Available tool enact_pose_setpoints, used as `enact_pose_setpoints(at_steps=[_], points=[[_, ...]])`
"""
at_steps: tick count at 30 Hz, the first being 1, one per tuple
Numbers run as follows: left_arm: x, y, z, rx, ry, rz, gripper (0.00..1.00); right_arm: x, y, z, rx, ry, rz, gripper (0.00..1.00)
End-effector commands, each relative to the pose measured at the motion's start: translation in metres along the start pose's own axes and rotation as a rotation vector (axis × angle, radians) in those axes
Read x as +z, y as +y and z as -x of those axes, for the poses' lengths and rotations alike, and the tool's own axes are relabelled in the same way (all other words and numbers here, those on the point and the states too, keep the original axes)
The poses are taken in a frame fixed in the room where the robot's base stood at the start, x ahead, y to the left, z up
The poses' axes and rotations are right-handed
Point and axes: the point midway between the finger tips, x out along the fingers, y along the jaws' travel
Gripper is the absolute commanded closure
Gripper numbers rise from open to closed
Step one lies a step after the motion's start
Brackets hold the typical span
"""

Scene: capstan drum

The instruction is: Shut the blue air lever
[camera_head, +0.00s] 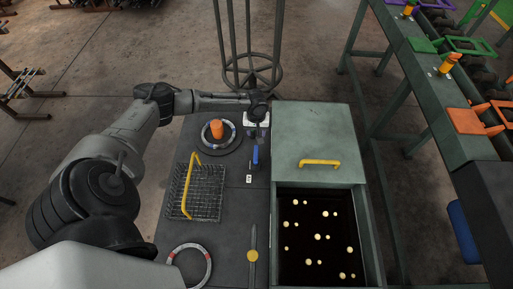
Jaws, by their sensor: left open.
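The blue air lever (255,156) stands near the right edge of the dark bench top, with a small white label just below it. My left arm reaches in from the left and across the bench's far end. My left gripper (257,121) is open, just beyond the lever toward the back. It looks empty, and a gap shows between its fingers and the blue handle. How high the gripper is above the bench is hard to tell. My right gripper is out of view.
A wire basket (205,199) with a yellow handle sits left of the lever. An orange object (217,129) stands within a ring behind it. A green cabinet (313,128) with a yellow handle and an open drawer adjoins at the right. A rack (233,43) stands behind.

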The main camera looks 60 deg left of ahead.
Motion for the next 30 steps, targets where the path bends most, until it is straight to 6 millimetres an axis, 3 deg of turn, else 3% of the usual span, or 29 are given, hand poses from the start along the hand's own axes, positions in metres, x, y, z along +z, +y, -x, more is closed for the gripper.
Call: enact_pose_setpoints(at_steps=[18,24,30], points=[[0.001,0.000,-0.102,-0.001,-0.001,0.010,0.51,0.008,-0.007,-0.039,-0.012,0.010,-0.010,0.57],[0.000,-0.001,-0.125,-0.002,-0.001,0.010,0.51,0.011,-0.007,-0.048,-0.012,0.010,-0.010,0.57],[0.000,0.000,-0.135,-0.002,0.000,0.009,0.51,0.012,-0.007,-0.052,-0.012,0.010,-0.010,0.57]])
